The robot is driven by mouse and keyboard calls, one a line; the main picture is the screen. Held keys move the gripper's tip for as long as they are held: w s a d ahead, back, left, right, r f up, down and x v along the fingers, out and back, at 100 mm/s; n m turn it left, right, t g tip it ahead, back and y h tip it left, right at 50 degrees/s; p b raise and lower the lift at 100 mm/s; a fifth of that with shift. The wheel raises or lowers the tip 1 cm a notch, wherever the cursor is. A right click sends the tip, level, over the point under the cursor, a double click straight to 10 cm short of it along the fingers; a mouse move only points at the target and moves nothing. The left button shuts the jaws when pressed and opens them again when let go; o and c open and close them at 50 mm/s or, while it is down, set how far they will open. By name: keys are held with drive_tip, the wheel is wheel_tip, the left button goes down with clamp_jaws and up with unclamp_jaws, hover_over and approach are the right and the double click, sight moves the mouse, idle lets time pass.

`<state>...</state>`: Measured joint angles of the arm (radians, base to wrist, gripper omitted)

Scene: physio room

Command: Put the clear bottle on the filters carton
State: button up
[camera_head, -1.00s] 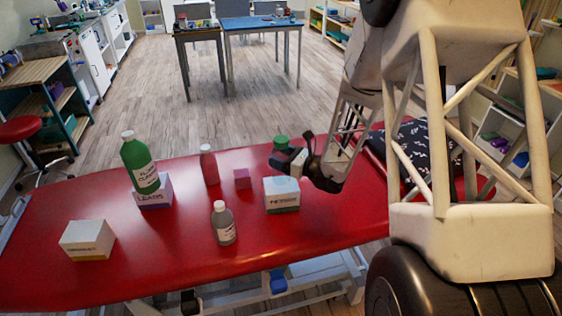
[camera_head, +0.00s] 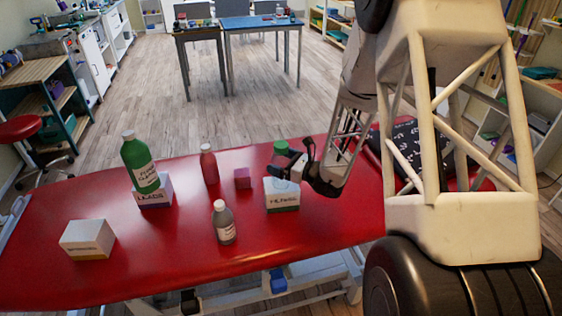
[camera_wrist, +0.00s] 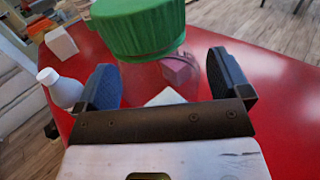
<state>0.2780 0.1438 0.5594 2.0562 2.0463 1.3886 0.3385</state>
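The clear bottle with a green cap (camera_head: 282,147) is held upright by my gripper (camera_head: 288,166) at the white filters carton (camera_head: 283,198). In the wrist view the clear bottle (camera_wrist: 150,28) stands between the two dark fingers of my gripper (camera_wrist: 167,84), which are set wide around its see-through body. The bottle's base is over the carton's top; I cannot tell whether it touches. A white patch, likely the carton (camera_wrist: 165,97), shows below the bottle in the wrist view.
On the red treatment table (camera_head: 110,280) stand a grey bottle (camera_head: 223,224), a red bottle (camera_head: 209,165), a purple cube (camera_head: 242,178), a white carton (camera_head: 87,240), and a green bottle (camera_head: 138,163) on another carton (camera_head: 154,194). A dark patterned cushion (camera_head: 408,140) lies at right.

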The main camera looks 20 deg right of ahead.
drive_tip(key=shift+r, duration=0.2)
drive_tip(key=v, duration=1.2)
idle(0.4)
idle(0.5)
drive_tip(key=s+a+r+n+g+h, duration=0.1)
drive_tip(key=s+a+r+n+g, duration=1.1)
drive_tip(key=s+a+n, duration=0.2)
drive_tip(key=s+d+r+n+t+h, duration=0.1)
drive_tip(key=s+r+n+h, duration=0.3)
drive_tip(key=s+n+h, duration=0.2)
drive_tip(key=s+d+r+n+h, duration=0.1)
drive_tip(key=s+r+n+h, duration=0.4)
drive_tip(key=s, duration=0.5)
drive_tip(key=shift+s+d+r+n+t+h, duration=0.25)
drive_tip(key=shift+n+t+h, duration=0.2)
drive_tip(key=shift+n, duration=0.45)
